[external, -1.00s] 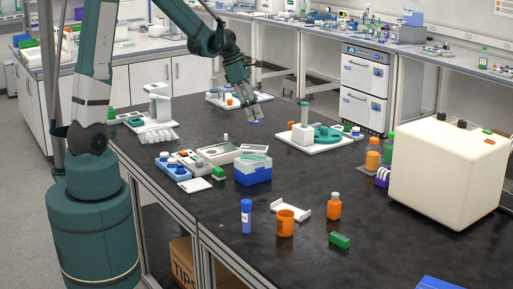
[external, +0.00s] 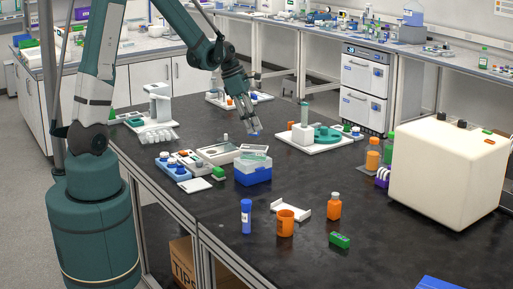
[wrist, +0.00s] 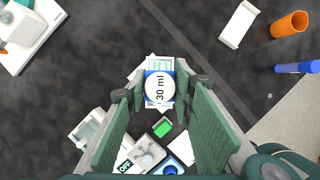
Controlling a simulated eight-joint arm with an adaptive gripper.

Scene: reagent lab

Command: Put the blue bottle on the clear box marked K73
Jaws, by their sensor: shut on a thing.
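My gripper (external: 247,122) is shut on the blue bottle (external: 253,133), of which only a small blue part shows below the fingers in the external view. In the wrist view its round white top marked "30 ml" (wrist: 159,87) sits between the fingertips (wrist: 160,92). The clear box (external: 253,161) has a blue lower part and stands on the black bench. It appears under the bottle in the wrist view (wrist: 152,64), mostly hidden by it. The bottle is held in the air, apart from the box. The marking K73 cannot be read.
A blue tube (external: 246,216), orange cup (external: 285,222) and orange bottle (external: 334,206) stand in front. A white-based device (external: 316,140) is behind right.

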